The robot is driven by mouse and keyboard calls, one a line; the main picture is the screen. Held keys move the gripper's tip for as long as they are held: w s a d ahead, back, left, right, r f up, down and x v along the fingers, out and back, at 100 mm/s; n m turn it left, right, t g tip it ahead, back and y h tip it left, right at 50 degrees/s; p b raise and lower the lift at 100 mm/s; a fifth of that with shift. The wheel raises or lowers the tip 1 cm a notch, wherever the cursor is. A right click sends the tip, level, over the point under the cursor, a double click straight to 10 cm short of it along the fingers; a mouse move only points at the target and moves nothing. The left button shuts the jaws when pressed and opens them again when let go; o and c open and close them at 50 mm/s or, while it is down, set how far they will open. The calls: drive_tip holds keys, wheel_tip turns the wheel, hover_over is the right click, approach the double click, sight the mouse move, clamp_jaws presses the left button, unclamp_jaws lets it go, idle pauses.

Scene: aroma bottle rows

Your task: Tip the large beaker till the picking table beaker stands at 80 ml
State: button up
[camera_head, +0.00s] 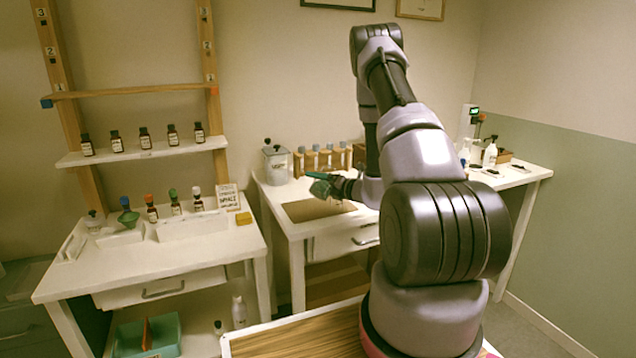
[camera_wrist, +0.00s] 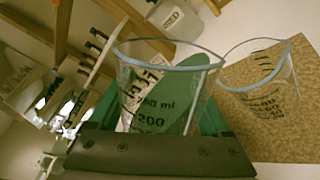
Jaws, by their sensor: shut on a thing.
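The large beaker (camera_wrist: 152,100) is clear glass with a pale blue rim and dark marks, among them 250 ml and 200. My gripper (camera_wrist: 160,118) is shut on it, with green fingers at its sides. The picking table beaker (camera_wrist: 266,88), smaller and clear with dark marks, stands on a brown mat (camera_wrist: 285,125) to the right of the large one. The rims look close in the wrist view; I cannot tell whether they touch. No liquid level is readable in either. In the head view my gripper (camera_head: 325,187) is over the mat (camera_head: 296,212), and the small beaker is not discernible.
Bottles line the shelf (camera_head: 140,153) and the left table (camera_head: 100,255). More items stand on the right-hand worktop (camera_head: 515,175).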

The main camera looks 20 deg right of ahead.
idle(0.4)
drive_tip(key=shift+r+m, duration=0.45)
drive_tip(key=shift+m, duration=0.25)
idle(2.8)
drive_tip(key=shift+f+m, duration=0.2)
drive_tip(key=shift+m, duration=0.3)
idle(1.7)
drive_tip(key=shift+f+n, duration=0.25)
drive_tip(key=shift+n, duration=1.05)
drive_tip(key=n, duration=0.1)
drive_tip(key=f+n, duration=0.1)
drive_tip(key=a+f+n, duration=0.1)
drive_tip(key=shift+s+f+t, duration=0.15)
drive_tip(key=shift+s+t, duration=0.15)
drive_tip(key=shift+s+a+f+n, duration=0.1)
drive_tip(key=shift+f+n, duration=0.2)
drive_tip(key=shift+n, duration=0.25)
drive_tip(key=shift+s+a+f+n, duration=0.1)
drive_tip(key=shift+f+n, duration=0.15)
drive_tip(key=shift+n, duration=0.3)
